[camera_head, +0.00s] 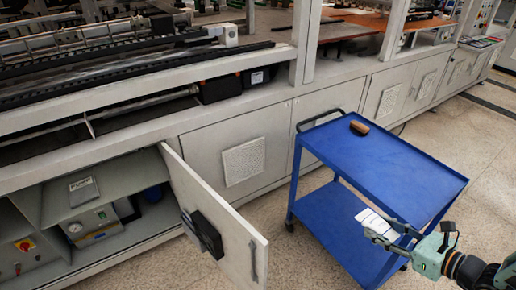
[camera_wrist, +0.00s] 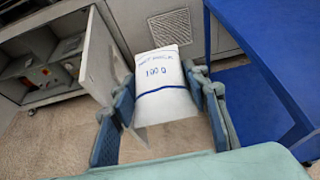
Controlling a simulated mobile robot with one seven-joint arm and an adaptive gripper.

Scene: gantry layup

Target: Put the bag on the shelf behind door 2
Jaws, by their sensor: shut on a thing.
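My gripper (camera_head: 389,234) is at the lower right in the head view, beside the blue cart. It is shut on a white bag (camera_head: 374,223) with blue handwriting. In the wrist view the bag (camera_wrist: 160,85) stands upright between the two fingers (camera_wrist: 164,98), lettering facing the camera. A pale cabinet door (camera_head: 218,218) stands swung open in the head view; I see no number on it. Behind it is an open compartment with a grey shelf (camera_head: 115,199). The open cabinet (camera_wrist: 40,97) and door (camera_wrist: 98,62) also show left in the wrist view.
The blue two-tier cart (camera_head: 400,175) stands between the open door and my arm, with a brown object (camera_head: 359,127) on top. The compartment holds a white item (camera_head: 83,190) and a gauge unit (camera_head: 90,226). Closed cabinet doors (camera_head: 240,160) continue right. Speckled floor lies before the cabinets.

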